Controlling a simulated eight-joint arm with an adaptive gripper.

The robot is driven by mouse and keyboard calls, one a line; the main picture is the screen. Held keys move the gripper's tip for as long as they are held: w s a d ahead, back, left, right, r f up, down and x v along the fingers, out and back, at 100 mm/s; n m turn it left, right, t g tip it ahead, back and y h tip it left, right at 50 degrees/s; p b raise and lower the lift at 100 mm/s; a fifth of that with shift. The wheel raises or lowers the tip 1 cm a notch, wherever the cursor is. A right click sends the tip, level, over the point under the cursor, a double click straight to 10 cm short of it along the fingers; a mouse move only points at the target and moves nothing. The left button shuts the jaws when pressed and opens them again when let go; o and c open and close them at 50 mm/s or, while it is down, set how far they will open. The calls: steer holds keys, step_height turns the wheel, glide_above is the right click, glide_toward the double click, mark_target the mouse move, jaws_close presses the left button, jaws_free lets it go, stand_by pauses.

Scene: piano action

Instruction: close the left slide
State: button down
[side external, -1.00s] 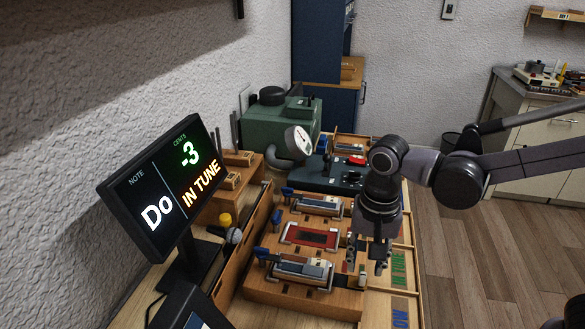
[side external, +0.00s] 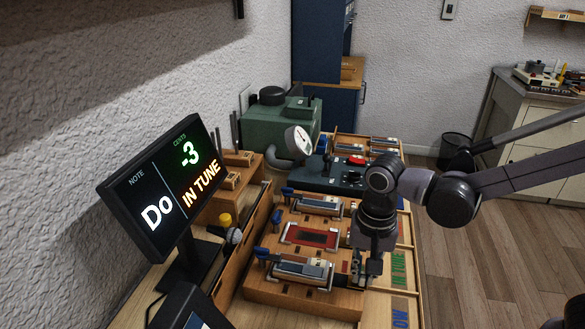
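The view does not settle which one the task calls left. My gripper points down at the right end of the nearer slide. Its fingers look close together there, but whether they touch or hold the end piece cannot be made out.
A monitor (side external: 165,190) reading "Do", "-3" and "IN TUNE" stands at the left. A green-marked strip (side external: 399,268) runs along the right.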

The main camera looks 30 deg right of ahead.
steer(key=shift+w+a, duration=1.45)
steer(key=c, duration=1.4)
jaws_free()
steer(key=shift+o, duration=0.2)
